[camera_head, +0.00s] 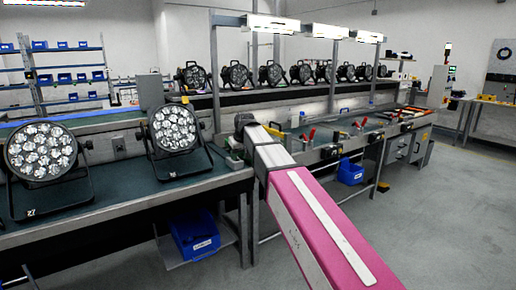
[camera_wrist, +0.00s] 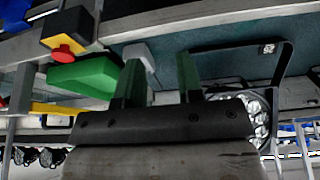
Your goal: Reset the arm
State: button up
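My arm (camera_head: 290,190) reaches from the lower right of the head view out to the edge of the bench. Its far end, around my gripper (camera_head: 243,123), is dark and small there, and the fingers cannot be made out. In the wrist view my gripper (camera_wrist: 161,70) shows two green fingers standing apart with a gap between them. I see nothing held in the gap. A pale grey block (camera_wrist: 140,57) shows behind the left finger. Part of a par can (camera_wrist: 255,118) shows to the right of the gripper in the wrist view.
Two par cans stand on the left bench, one at the far left (camera_head: 40,152) and one nearer my arm (camera_head: 173,128). More line the back shelf (camera_head: 238,75). A blue bin (camera_head: 195,235) sits below the bench. The floor (camera_head: 450,200) at right is clear.

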jog(key=s+d+f+m+g+h, duration=0.15)
jog(key=s+d+f, duration=0.25)
jog(key=d+f, duration=0.4)
jog(key=s+d+f+m, duration=0.2)
jog(key=s+d+f, duration=0.3)
jog(key=f, duration=0.5)
jog(key=s+d+f+m+g, duration=0.2)
jog(key=s+d+f+m, duration=0.1)
jog(key=s+d+f, duration=1.1)
jog(key=shift+s+d+f+h, duration=0.3)
jog(key=shift+s+h, duration=0.15)
jog(key=shift+s, duration=0.3)
